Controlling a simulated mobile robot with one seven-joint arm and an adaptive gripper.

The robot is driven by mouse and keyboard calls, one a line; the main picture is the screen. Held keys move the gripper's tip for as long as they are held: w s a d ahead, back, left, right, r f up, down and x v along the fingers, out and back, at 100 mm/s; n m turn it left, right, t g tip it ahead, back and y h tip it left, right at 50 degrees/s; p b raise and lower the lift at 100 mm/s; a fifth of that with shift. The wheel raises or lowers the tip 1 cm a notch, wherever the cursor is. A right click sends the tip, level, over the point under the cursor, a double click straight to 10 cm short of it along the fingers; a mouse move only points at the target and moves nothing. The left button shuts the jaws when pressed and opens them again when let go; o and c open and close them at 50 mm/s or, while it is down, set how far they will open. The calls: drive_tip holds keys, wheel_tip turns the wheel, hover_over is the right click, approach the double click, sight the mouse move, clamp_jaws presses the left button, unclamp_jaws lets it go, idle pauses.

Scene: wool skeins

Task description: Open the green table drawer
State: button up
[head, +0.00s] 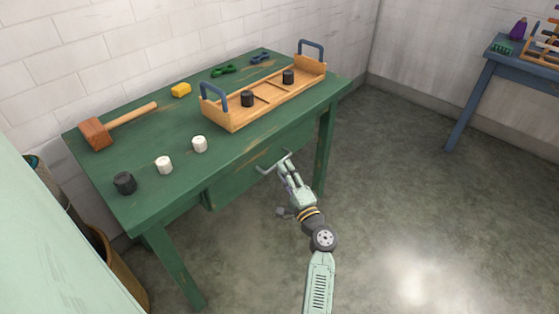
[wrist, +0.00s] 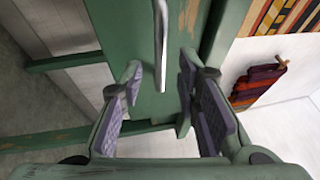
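The green table (head: 120,185) stands at the left of the head view. Its green drawer (head: 235,187) sits under the tabletop and looks shut, with its front seen at a slant. A grey metal bar handle (head: 265,168) sticks out from the drawer front. My gripper (head: 284,168) is at the handle. In the wrist view, my gripper (wrist: 160,85) is open, with a finger on each side of the handle (wrist: 161,45). The handle's end lies between the pads, with gaps visible on both sides. The drawer front (wrist: 130,30) lies behind it.
A blue table (head: 489,66) stands at the right. The floor (head: 430,210) between is clear.

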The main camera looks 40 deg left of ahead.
drive_tip(key=shift+x, duration=2.2)
drive_tip(key=shift+c, duration=0.2)
clamp_jaws()
